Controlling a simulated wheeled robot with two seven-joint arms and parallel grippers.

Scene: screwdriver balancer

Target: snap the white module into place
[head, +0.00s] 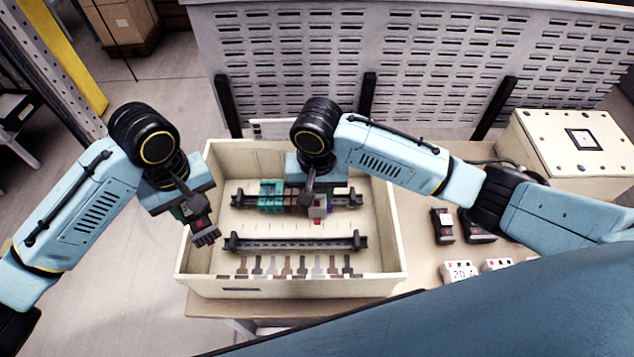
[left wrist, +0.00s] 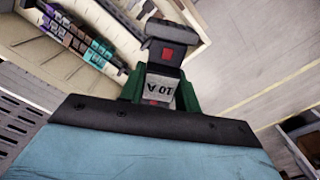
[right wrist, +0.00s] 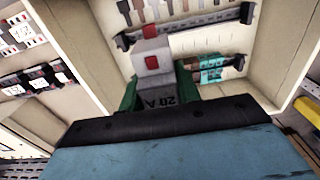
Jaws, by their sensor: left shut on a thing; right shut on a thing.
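The white module (head: 318,209), marked 20 A with a red button, is held in my right gripper (head: 312,198). It also shows in the right wrist view (right wrist: 151,58). It is at the upper rail (head: 345,199), right of the teal (head: 271,190) and brown modules; I cannot tell whether it is seated. My left gripper (head: 186,208) is shut on a dark module (head: 205,234), marked 10 A with a red button, over the box's left wall. That module also shows in the left wrist view (left wrist: 166,48).
The cream box (head: 392,270) has a lower rail (head: 295,243) with no modules and a row of brown and grey strips along its front. To the right lie dark modules (head: 443,226), white modules (head: 460,271) and a cream lidded box (head: 565,145). A slatted grey panel stands behind.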

